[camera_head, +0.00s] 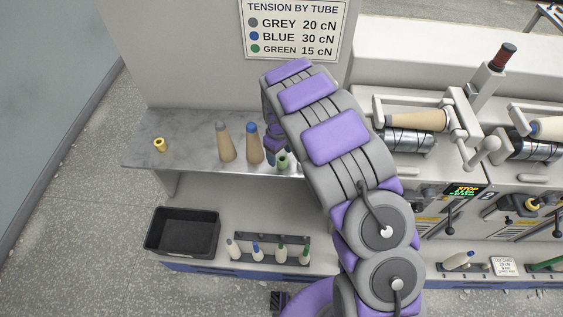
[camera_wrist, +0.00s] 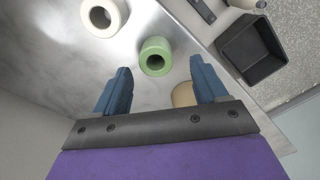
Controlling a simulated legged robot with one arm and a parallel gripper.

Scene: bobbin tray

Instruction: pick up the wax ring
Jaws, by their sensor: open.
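The wax ring (camera_wrist: 155,56) looks like the short, thick pale green ring with a dark centre hole, lying on the grey shelf. In the head view the green ring (camera_head: 283,161) is just below my gripper (camera_head: 275,145), partly hidden by it and my arm. In the wrist view my gripper (camera_wrist: 160,92) is open, with its two blue fingers apart.
A larger cream ring-shaped thing (camera_wrist: 104,15) stands beyond the ring. A blue-tipped cone (camera_head: 253,145) and a grey-tipped cone (camera_head: 226,143) stand to its left; a small yellow piece (camera_head: 160,144) is farther left. A black tray (camera_head: 183,232) and a bobbin rack (camera_head: 270,259) are lower down.

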